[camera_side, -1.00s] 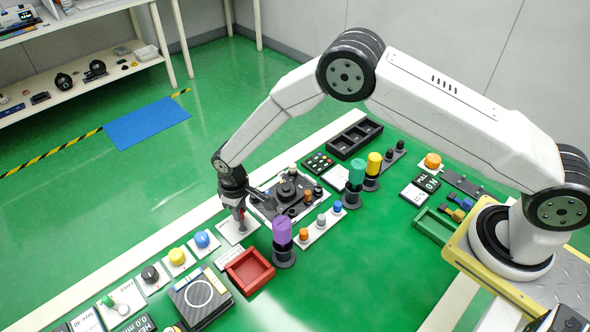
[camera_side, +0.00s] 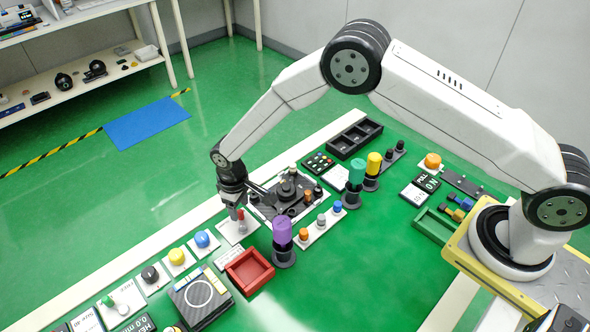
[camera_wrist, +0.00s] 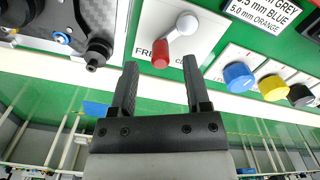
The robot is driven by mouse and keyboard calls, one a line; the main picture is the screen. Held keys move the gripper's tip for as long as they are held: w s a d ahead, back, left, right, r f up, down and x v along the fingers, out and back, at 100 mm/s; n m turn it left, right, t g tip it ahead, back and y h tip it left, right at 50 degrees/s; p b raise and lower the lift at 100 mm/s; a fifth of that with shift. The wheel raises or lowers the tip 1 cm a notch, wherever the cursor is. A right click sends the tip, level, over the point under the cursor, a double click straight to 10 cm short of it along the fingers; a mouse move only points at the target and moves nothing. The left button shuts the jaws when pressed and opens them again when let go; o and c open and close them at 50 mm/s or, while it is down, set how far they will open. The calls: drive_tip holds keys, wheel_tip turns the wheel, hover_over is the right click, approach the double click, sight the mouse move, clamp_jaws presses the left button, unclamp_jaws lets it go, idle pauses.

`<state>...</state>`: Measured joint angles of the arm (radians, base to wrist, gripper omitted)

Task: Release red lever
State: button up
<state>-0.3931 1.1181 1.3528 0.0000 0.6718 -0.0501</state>
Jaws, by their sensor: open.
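The red lever (camera_wrist: 160,58) has a red-tipped handle on a white pivot and stands on a white plate (camera_wrist: 210,30) with lettering, "FREE" on one side and a partly hidden word starting with "C" on the other. In the wrist view the red tip lies toward the "FREE" side. My gripper (camera_wrist: 161,64) is open, its two dark fingers spread, with the red tip showing between and just beyond the fingertips. In the side view the red lever (camera_side: 241,214) shows right beside the fingertips of my gripper (camera_side: 236,211); whether they touch is unclear.
A purple cylinder (camera_side: 282,233) and a red tray (camera_side: 250,270) stand nearer the camera. Blue (camera_wrist: 238,76) and yellow (camera_wrist: 273,87) knobs sit beside the lever plate.

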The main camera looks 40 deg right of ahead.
sight(240, 211)
drive_tip(key=shift+r, duration=3.05)
drive_tip(key=s+d+r+m+t, duration=0.1)
drive_tip(key=s+d+r, duration=0.3)
drive_tip(key=d+r, duration=0.15)
drive_tip(key=s+d+r+m, duration=0.2)
drive_tip(key=s+d+r, duration=0.2)
drive_tip(key=d, duration=0.3)
drive_tip(key=s+d+r+m+t, duration=0.1)
drive_tip(key=s+d+r+m, duration=0.1)
drive_tip(key=s+d, duration=0.6)
drive_tip(key=s+r, duration=0.1)
drive_tip(key=s, duration=0.4)
drive_tip(key=shift+t, duration=0.3)
drive_tip(key=shift+r, duration=0.1)
